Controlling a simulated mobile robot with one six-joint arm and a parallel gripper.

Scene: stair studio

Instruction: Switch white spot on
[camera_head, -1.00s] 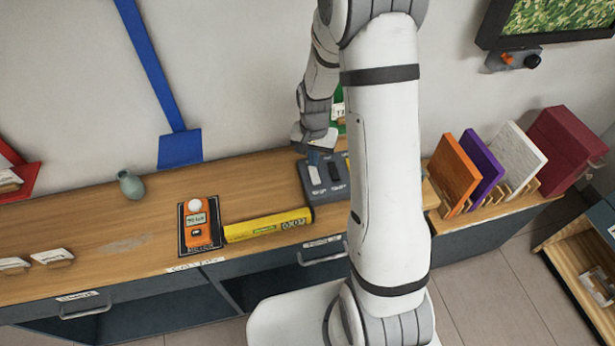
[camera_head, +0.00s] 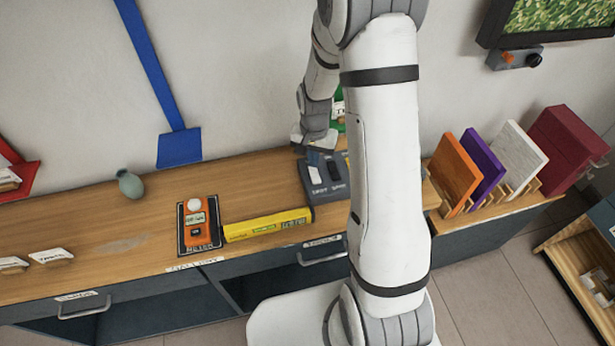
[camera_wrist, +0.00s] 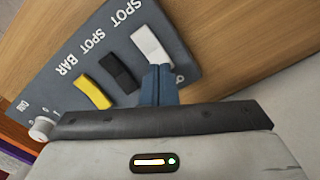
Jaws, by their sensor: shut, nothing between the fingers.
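The grey switch panel (camera_wrist: 75,35) has a white rocker (camera_wrist: 152,45), a black rocker (camera_wrist: 118,72) and a yellow rocker (camera_wrist: 95,92) in the wrist view. The white and black ones are labelled SPOT, the yellow one BAR. My gripper (camera_wrist: 160,72) is shut and empty, its blue fingertips at the near end of the white rocker. They appear to touch it or hover just above; I cannot tell which. In the head view my gripper (camera_head: 314,156) is above the panel (camera_head: 318,192), behind the white rocker (camera_head: 315,174). My arm hides the panel's right part.
A yellow bar-shaped device (camera_head: 268,224) and an orange meter (camera_head: 196,228) lie left of the panel on the wooden counter (camera_head: 130,215). A dim knob (camera_wrist: 42,128) sits at the panel's edge. Coloured boards (camera_head: 453,170) stand in a rack at right.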

